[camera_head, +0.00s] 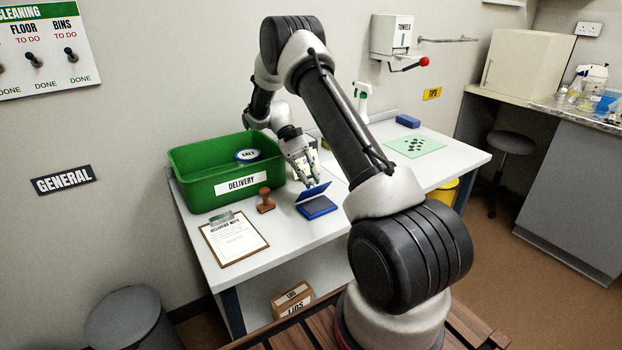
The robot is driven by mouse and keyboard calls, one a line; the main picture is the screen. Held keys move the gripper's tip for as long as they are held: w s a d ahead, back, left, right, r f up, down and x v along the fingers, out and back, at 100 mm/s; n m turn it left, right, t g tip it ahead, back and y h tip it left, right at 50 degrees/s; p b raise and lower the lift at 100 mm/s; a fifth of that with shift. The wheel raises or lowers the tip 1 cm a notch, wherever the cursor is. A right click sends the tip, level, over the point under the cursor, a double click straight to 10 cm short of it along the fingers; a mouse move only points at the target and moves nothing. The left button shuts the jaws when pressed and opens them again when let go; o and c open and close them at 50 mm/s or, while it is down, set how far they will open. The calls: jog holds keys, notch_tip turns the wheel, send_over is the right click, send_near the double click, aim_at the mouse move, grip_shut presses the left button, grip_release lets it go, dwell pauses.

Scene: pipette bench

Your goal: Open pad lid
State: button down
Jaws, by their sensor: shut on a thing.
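The blue stamp pad (318,208) lies on the white table in front of the green delivery box. Its blue lid (313,192) is tilted up at an angle above the back of the pad. My gripper (309,183) comes down from behind and above, with its fingers at the upper edge of the lid. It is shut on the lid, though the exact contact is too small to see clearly.
The green delivery box (196,187) with a salt tub (247,155) stands left of my gripper. A wooden stamp (266,200) and a clipboard (234,241) are left of the pad. A green mat (415,147), a blue block (408,121) and a spray bottle (362,104) stand farther back.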

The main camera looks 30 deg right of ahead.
jog(key=c, duration=1.3)
grip_release()
jog(key=shift+c, duration=0.2)
jog(key=v, duration=0.7)
jog(key=shift+w, duration=0.25)
jog(key=shift+a+r, duration=0.1)
